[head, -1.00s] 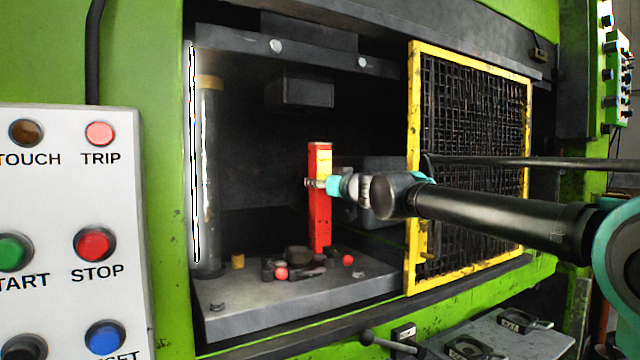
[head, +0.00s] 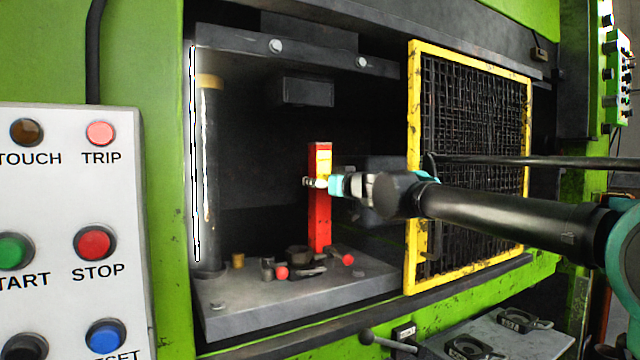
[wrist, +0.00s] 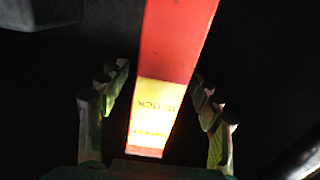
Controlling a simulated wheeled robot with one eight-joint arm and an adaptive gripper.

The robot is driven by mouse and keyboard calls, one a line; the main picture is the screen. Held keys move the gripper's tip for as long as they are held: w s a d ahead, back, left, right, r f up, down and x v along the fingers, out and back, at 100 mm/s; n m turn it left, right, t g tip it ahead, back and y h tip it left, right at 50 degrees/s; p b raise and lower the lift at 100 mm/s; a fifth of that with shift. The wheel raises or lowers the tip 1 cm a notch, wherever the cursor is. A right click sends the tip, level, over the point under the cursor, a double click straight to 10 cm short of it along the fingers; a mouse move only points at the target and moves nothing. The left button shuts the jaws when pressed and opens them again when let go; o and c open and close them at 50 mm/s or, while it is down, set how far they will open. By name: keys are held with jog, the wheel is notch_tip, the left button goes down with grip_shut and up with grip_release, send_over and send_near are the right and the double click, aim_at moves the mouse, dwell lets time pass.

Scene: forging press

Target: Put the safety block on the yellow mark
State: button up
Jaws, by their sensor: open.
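The safety block (head: 319,215) is a tall red bar with a yellow label, standing upright on the grey press bed in the head view. In the wrist view the block (wrist: 180,45) runs between the two fingers, its yellow label with dark lettering close to the palm. My gripper (head: 314,183) is at the upper half of the block, coming from the right. In the wrist view my gripper (wrist: 160,100) is open, with a dark gap between the block and the finger on each side. I cannot make out a yellow mark on the bed.
The press ram (head: 308,91) hangs above. A yellow-framed mesh guard (head: 412,180) stands at right, behind my arm. A button panel (head: 70,200) is at left.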

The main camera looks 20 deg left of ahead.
jog(key=v, duration=1.1)
